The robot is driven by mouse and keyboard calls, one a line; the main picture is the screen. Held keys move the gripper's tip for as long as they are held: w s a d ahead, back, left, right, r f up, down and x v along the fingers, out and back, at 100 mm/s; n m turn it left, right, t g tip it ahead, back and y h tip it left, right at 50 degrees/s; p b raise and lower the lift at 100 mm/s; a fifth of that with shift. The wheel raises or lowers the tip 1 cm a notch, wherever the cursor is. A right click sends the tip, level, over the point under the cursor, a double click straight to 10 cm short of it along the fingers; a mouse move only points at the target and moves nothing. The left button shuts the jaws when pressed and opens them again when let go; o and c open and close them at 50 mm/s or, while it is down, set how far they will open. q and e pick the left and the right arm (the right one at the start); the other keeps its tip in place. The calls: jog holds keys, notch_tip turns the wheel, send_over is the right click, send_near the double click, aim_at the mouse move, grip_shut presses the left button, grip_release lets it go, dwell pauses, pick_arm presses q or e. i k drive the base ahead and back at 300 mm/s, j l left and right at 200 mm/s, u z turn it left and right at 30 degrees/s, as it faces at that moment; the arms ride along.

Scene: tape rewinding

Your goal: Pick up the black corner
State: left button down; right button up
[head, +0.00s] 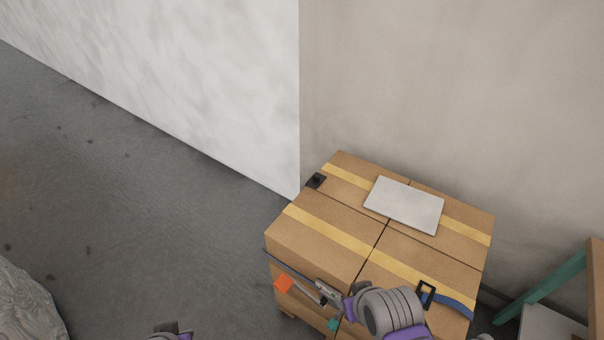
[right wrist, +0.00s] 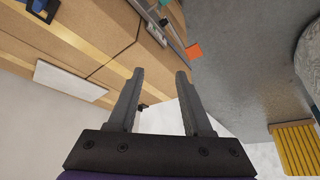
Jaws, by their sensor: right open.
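The black corner (head: 316,180) is a small dark piece lying at the left edge of the box stack's top, near the end of a yellow tape stripe. In the right wrist view a small black piece (right wrist: 143,106), apparently the same one, shows at the box edge, partly behind a finger. My right gripper (right wrist: 160,74) is open, with nothing between its fingers. In the head view my right arm is over the front of the stack, apart from the black corner; its fingers cannot be made out there. Only a bit of my left arm shows at the bottom edge.
The cardboard boxes (head: 325,237) stand near a wall corner. A white panel (head: 405,204) lies on top. A blue strap (head: 455,306) with a black buckle (head: 426,294), a grey ratchet (head: 328,292) and an orange tag (head: 284,284) are at the front.

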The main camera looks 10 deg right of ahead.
aim_at(315, 181)
jog(key=i+j, duration=0.2)
jog(key=j, duration=0.15)
jog(key=i+j+z, duration=0.1)
jog(key=i+j, duration=0.3)
jog(key=j, duration=0.25)
jog(key=i+z, duration=0.15)
jog(key=i, duration=0.45)
